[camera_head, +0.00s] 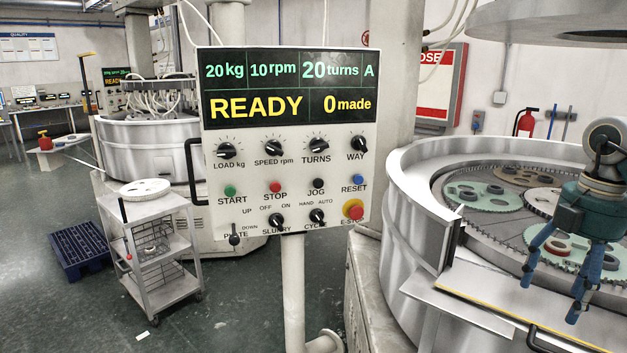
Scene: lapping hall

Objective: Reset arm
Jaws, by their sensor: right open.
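My right gripper (552,296) is at the right edge of the picture, its blue fingers spread open and pointing down. It is in front of the near rim of the lapping machine (408,215), with nothing between the fingers. I cannot tell its exact height above the rim. My left gripper is out of view. The control panel (210,175) stands in the middle on a post. Its display (290,88) reads READY, 20 kg, 10 rpm, 20 turns, A and 0 made. The blue RESET button (358,179) is at the panel's right, above the red E-stop (352,209).
A grey trolley (163,213) with a pale disc (145,189) on top stands left of the panel. Geared carriers (489,195) lie on the machine's plate. The floor at lower left is mostly clear.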

